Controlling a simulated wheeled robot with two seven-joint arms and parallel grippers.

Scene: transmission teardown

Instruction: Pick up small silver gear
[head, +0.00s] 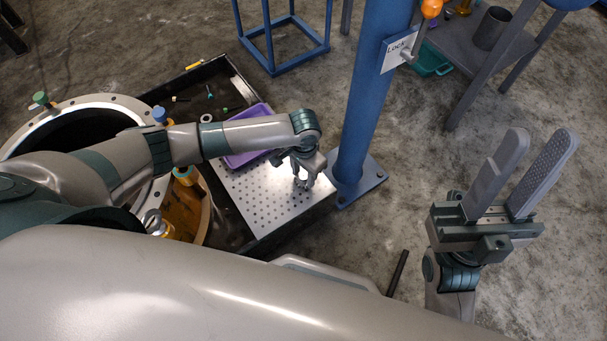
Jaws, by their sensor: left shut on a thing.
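My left gripper (303,182) points down over the perforated silver plate (262,205), near its right edge. It is shut on a small grey part, which I take for the small silver gear; the part is tiny here and mostly hidden by the fingers. I cannot tell whether it touches the plate. My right gripper (537,143) is open and empty at the right, its two long grey fingers apart, above bare floor.
A purple tray (246,155) lies partly behind my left arm. A blue post (367,100) with a "Lock" sign stands just right of the plate. A large round housing (92,104) is at left. A dark bench (470,45) is at upper right.

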